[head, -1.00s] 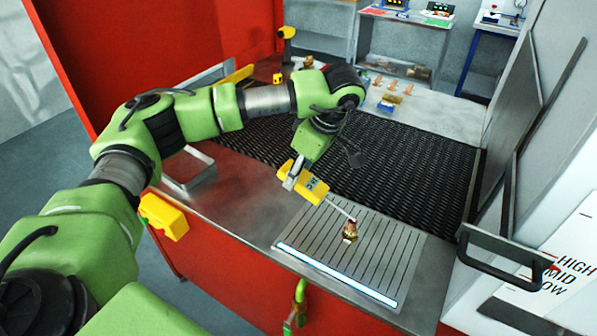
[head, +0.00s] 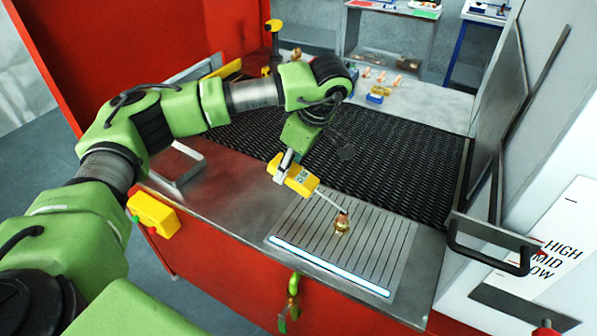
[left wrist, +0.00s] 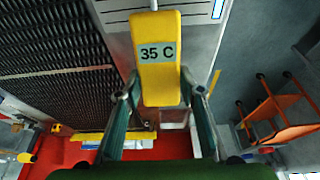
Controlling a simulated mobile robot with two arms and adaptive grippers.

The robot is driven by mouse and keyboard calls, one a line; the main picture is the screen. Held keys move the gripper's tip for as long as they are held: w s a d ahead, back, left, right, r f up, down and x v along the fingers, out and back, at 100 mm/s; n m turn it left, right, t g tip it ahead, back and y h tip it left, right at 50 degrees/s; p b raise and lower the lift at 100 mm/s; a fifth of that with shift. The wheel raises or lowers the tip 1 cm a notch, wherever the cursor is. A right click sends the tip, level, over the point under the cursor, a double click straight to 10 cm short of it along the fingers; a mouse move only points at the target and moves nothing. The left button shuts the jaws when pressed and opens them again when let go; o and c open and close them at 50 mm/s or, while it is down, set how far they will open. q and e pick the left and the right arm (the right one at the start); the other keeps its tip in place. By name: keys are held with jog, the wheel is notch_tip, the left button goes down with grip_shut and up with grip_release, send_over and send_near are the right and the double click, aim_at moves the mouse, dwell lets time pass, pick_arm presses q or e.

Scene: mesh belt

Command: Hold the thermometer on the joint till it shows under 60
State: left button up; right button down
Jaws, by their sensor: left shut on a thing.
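The yellow thermometer (head: 299,180) is in my left gripper (head: 283,167), over the front metal ledge. Its thin probe slants down to the copper and brass joint (head: 342,223), and the tip appears to touch the joint's top. The joint stands on the grooved plate (head: 385,245). In the left wrist view the thermometer (left wrist: 158,85) sits between the two fingers of my left gripper (left wrist: 160,92), and its display reads 35 C. The joint is not seen in that view. My right gripper is not in view.
A dark mesh belt (head: 390,180) lies behind the plate. A yellow box (head: 154,213) is on the red front at left. A dark handle (head: 492,247) and a HIGH/MID/LOW panel (head: 560,250) are at right. Several copper pieces (head: 381,77) lie on the far table.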

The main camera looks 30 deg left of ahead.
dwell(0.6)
pick_arm(q)
jog(key=shift+r+p, duration=1.4)
jog(key=shift+r, duration=1.15)
